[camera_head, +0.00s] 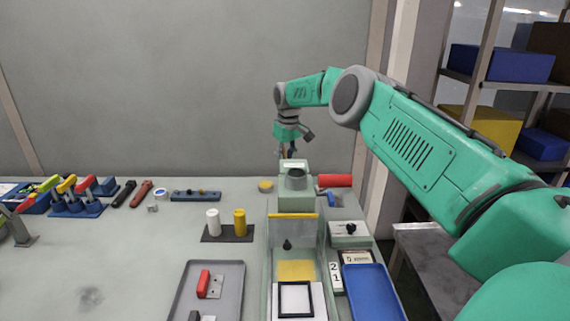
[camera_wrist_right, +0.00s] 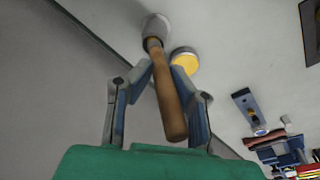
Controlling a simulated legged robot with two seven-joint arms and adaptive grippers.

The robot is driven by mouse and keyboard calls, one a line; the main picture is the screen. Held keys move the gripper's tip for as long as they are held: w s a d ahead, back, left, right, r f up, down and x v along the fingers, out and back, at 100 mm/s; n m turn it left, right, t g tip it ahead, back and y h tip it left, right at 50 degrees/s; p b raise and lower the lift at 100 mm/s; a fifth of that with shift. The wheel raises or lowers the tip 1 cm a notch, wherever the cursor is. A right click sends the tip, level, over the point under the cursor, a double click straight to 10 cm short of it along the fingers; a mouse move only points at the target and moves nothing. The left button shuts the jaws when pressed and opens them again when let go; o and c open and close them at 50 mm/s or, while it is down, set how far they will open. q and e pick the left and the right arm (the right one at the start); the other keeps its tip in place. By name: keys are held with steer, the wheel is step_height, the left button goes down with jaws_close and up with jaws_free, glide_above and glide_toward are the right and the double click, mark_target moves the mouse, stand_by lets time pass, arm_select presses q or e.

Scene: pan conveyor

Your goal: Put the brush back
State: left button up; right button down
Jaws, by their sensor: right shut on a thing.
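My right gripper (camera_head: 289,150) hangs at the back of the table, above and behind the grey round cup (camera_head: 296,179) on the pale green machine. In the right wrist view my right gripper (camera_wrist_right: 165,82) is shut on the brush, with its fingers on either side of the wooden handle (camera_wrist_right: 172,108). A pale round part (camera_wrist_right: 155,27) shows at the handle's far end. I cannot tell whether it is the brush's head or something behind it. In the head view the brush is mostly hidden by the gripper.
A yellow disc (camera_head: 265,186) lies left of the machine. A red cylinder (camera_head: 335,181) lies to its right. White (camera_head: 213,222) and yellow (camera_head: 239,222) cylinders stand on a dark plate. A grey tray (camera_head: 236,290) and blue tray (camera_head: 374,290) are in front. The table's middle left is clear.

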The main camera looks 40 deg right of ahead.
steer(key=f, duration=0.1)
steer(key=d+f, duration=0.1)
steer(key=f, duration=0.1)
steer(key=shift+w+d+f, duration=0.2)
steer(key=shift+w+d, duration=0.05)
steer(key=shift+d, duration=0.3)
steer(key=c, duration=1.5)
jaws_free()
steer(key=shift+s+d+r, duration=0.1)
steer(key=shift+d+r, duration=0.05)
steer(key=shift+r, duration=0.1)
steer(key=shift+a, duration=0.3)
steer(key=shift+a+r, duration=0.25)
steer(key=shift+a, duration=0.25)
steer(key=shift+a+r, duration=0.1)
steer(key=shift+r, duration=0.25)
arm_select(q)
steer(key=shift+w+d+r+p, duration=0.2)
steer(key=shift+d+r+p, duration=0.15)
steer(key=shift+r+p, duration=0.1)
arm_select(e)
steer(key=r, duration=0.7)
steer(key=s+r, duration=0.1)
steer(key=r, duration=0.3)
steer(key=shift+s+r, duration=0.1)
